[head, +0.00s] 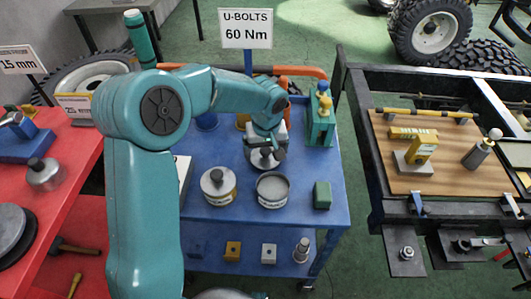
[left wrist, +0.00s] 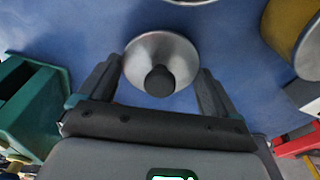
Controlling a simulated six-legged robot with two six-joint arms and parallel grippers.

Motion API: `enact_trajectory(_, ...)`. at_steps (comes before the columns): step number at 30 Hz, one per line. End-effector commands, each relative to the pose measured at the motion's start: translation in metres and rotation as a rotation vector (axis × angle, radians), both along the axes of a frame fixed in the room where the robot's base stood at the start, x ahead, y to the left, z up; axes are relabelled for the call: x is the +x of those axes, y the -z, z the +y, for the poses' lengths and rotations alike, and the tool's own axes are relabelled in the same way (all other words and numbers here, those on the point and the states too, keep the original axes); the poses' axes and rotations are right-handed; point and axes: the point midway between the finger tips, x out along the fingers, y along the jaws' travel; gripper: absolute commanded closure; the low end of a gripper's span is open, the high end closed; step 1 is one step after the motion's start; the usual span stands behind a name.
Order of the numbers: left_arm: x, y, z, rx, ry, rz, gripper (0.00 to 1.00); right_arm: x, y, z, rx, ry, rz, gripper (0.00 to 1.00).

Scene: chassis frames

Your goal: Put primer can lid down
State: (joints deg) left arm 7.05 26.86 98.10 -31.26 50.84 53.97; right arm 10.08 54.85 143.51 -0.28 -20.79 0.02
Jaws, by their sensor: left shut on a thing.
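My left gripper (head: 266,143) is over the back part of the blue cart top and shut on the primer can lid (head: 263,159). The lid is a silver disc with a black knob. In the left wrist view the lid (left wrist: 143,53) shows between the two dark fingers (left wrist: 158,90). An open grey can (head: 272,190) stands just in front of the lid in the head view, its label too small to read. I cannot tell whether the lid touches the cart top. My right gripper is not in view.
A closed can with a black knob (head: 218,184) stands left of the open can. A green block (head: 322,195) lies to the right. A teal holder (head: 320,125) stands at the cart's back right. A red table (head: 75,165) is at left.

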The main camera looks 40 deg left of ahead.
Motion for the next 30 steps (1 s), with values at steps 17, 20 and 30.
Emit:
enact_trajectory(17,0.000,0.010,0.000,0.000,0.000,0.000,0.00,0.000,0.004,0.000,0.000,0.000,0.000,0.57)
enact_trajectory(20,0.000,0.010,0.000,0.000,0.000,0.000,0.00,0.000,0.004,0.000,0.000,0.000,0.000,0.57)
enact_trajectory(30,-0.003,-0.037,-0.003,0.001,-0.001,-0.007,0.00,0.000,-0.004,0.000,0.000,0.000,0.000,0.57)
